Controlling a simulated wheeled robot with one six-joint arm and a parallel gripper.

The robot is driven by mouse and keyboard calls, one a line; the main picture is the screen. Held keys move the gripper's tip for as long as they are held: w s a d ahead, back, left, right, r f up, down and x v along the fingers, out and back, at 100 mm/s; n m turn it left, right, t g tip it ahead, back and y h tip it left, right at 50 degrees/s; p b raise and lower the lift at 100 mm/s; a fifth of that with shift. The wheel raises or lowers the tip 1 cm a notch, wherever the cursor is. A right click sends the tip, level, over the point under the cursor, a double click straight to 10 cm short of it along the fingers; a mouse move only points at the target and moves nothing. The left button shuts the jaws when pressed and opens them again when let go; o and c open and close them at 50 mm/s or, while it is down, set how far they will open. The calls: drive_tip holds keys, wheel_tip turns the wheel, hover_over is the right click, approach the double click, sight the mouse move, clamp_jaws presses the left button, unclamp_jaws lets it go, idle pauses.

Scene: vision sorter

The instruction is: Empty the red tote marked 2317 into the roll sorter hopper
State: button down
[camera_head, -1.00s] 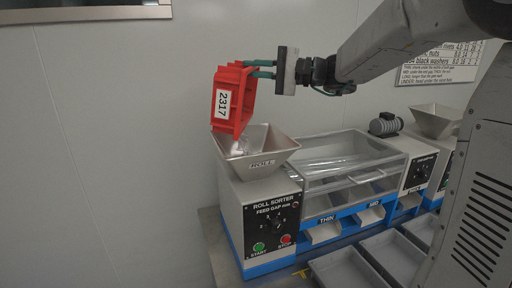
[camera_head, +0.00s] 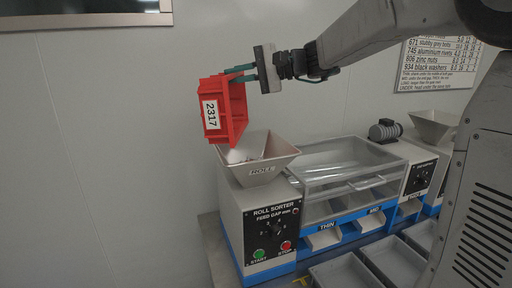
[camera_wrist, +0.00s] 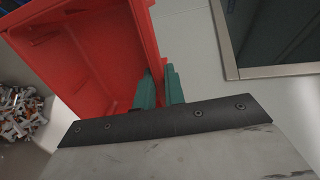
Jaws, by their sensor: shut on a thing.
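The red tote marked 2317 (camera_head: 222,108) is tipped on its side above the roll sorter hopper (camera_head: 260,172), at the hopper's left rear edge. In the wrist view the tote (camera_wrist: 95,55) shows a bare red inside, with no parts visible in it. My gripper (camera_head: 240,74) is shut on the tote's wall with its green fingers, which also show in the wrist view (camera_wrist: 160,88). Several small metallic parts (camera_wrist: 22,110) lie in the hopper in the wrist view. In the head view the hopper's contents are mostly hidden by its walls.
The roll sorter's front panel (camera_head: 271,236) has a green start and a red stop button. A clear-covered roll deck (camera_head: 350,168) stands to the right, with grey trays (camera_head: 345,273) below. A second hopper (camera_head: 434,125) and a motor (camera_head: 385,130) are farther right. A wall chart hangs behind.

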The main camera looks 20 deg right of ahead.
drive_tip(key=shift+w+f, duration=0.15)
drive_tip(key=w+a+h, duration=0.1)
drive_tip(key=a, duration=0.1)
drive_tip(key=w+a+g+h, duration=0.1)
drive_tip(key=a, duration=0.1)
drive_tip(key=w+a+f+g+h, duration=0.1)
drive_tip(key=shift+a, duration=0.4)
drive_tip(key=shift+w+a+r+g+h, duration=0.15)
drive_tip(key=shift+a+g+h, duration=0.25)
drive_tip(key=shift+h, duration=0.1)
drive_tip(key=w+a+f+g+h, duration=0.3)
drive_tip(key=w+a+f+h, duration=0.1)
drive_tip(key=a+h, duration=0.2)
drive_tip(key=w+a+f+g+h+b, duration=0.1)
drive_tip(key=w+a+f+g+h, duration=0.1)
drive_tip(key=w+a+f+h, duration=0.2)
drive_tip(key=shift+a+f+g+h, duration=0.3)
drive_tip(key=shift+a+g+h, duration=0.1)
drive_tip(key=shift+a+h, duration=0.55)
